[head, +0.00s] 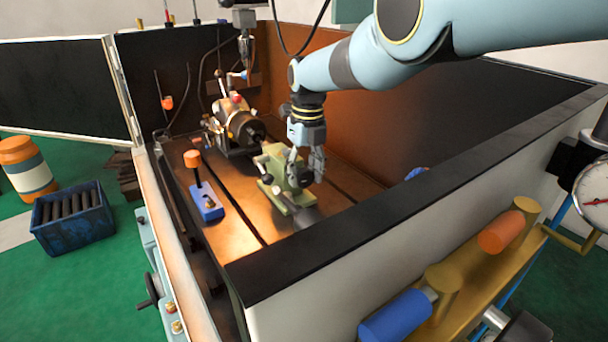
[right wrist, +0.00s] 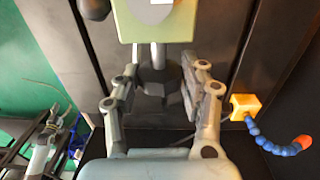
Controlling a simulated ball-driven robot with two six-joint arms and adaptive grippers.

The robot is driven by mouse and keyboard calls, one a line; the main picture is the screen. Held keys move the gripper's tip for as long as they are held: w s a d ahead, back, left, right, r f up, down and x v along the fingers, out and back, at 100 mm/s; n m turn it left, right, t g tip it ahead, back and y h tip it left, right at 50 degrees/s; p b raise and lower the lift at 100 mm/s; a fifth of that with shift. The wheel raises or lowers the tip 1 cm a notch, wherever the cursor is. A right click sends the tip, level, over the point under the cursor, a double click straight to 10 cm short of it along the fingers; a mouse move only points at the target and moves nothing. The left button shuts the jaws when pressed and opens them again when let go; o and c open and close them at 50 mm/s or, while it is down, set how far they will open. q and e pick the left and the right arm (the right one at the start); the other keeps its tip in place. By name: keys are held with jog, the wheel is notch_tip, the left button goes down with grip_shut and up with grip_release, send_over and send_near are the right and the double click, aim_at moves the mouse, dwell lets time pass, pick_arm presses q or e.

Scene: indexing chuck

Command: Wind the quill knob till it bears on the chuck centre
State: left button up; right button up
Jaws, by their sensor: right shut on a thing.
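The chuck (head: 243,125) of the indexing head faces right and towards me at the back of the machine bed. The green tailstock (head: 283,172) stands in front of it, and its body also shows at the top of the right wrist view (right wrist: 150,28). My right gripper (head: 306,168) is at the tailstock's near end. The head view does not show clearly whether the quill touches the chuck centre. My left gripper is not seen.
A blue block with an orange-topped lever (head: 206,205) stands left of the tailstock. Dark enclosure walls (head: 440,200) surround the bed. A yellow block with a blue jointed hose (right wrist: 246,105) is right of my fingers. A dial gauge (head: 592,195) is at far right.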

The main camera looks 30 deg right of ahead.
jog(key=y+b, duration=0.2)
jog(key=b, duration=0.1)
jog(key=y+b, duration=0.1)
jog(key=b, duration=0.1)
jog(key=shift+d+f+g, duration=0.25)
jog(key=shift+f+g, duration=0.05)
jog(key=shift+f, duration=0.1)
jog(key=shift+r+y+b, duration=0.25)
jog(key=shift+y+b, duration=0.05)
jog(key=shift+b, duration=0.15)
jog(key=o, duration=1.2)
jog(key=shift+r, duration=0.1)
